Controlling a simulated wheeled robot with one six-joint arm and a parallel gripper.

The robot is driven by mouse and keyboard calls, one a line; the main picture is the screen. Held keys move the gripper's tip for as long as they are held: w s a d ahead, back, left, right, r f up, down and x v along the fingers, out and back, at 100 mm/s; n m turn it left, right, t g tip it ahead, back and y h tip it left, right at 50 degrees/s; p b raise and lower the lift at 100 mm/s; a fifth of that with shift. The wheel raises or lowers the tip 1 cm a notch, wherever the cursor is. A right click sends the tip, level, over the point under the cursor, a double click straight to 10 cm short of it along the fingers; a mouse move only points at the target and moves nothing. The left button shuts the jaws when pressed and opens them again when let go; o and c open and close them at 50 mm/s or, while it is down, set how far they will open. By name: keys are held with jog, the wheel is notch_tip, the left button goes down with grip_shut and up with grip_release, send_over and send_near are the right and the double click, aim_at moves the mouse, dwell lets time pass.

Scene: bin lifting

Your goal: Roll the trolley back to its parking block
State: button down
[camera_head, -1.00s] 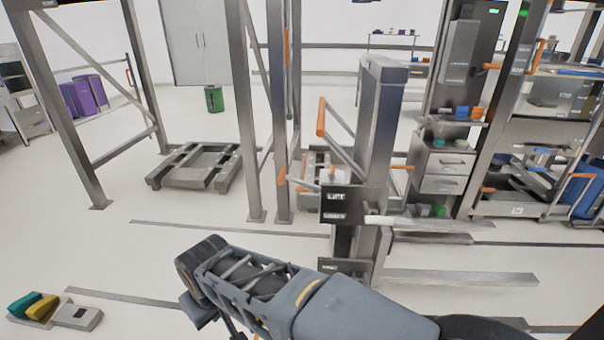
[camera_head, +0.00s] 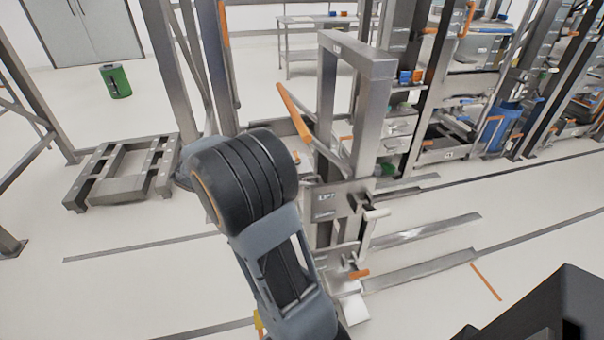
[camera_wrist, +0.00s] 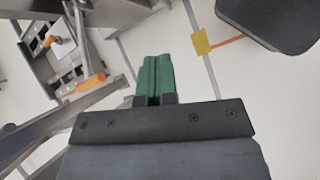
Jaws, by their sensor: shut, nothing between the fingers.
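The trolley (camera_head: 372,105) is a grey steel lift with a tall mast, a lever with an orange grip (camera_head: 295,108) and long low forks (camera_head: 420,272) along the floor to the right. My arm rises in front of its left side and covers part of its base. In the wrist view my gripper (camera_wrist: 155,77) has green fingers, closed together and empty. An orange grip (camera_wrist: 88,86) on grey metalwork lies to their left, apart from them. I cannot tell which thing is the parking block; a small white block (camera_head: 355,308) stands by the trolley's foot.
A low grey slatted frame (camera_head: 125,188) lies on the floor at left, with a green bin (camera_head: 115,80) behind it. Steel posts stand behind the trolley and racks at right. Floor carries dark strips and an orange line (camera_head: 487,282). Front right floor is partly covered by a dark shape.

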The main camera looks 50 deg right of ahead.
jog(key=w+d+n+g+h+p, duration=0.3)
jog(key=d+n+p, duration=0.1)
jog(key=d, duration=0.6)
jog(key=d+r+x, duration=0.1)
jog(key=x, duration=1.2)
jog(key=shift+s+d+r, duration=0.25)
jog(key=shift+d, duration=0.05)
jog(key=shift+h, duration=0.3)
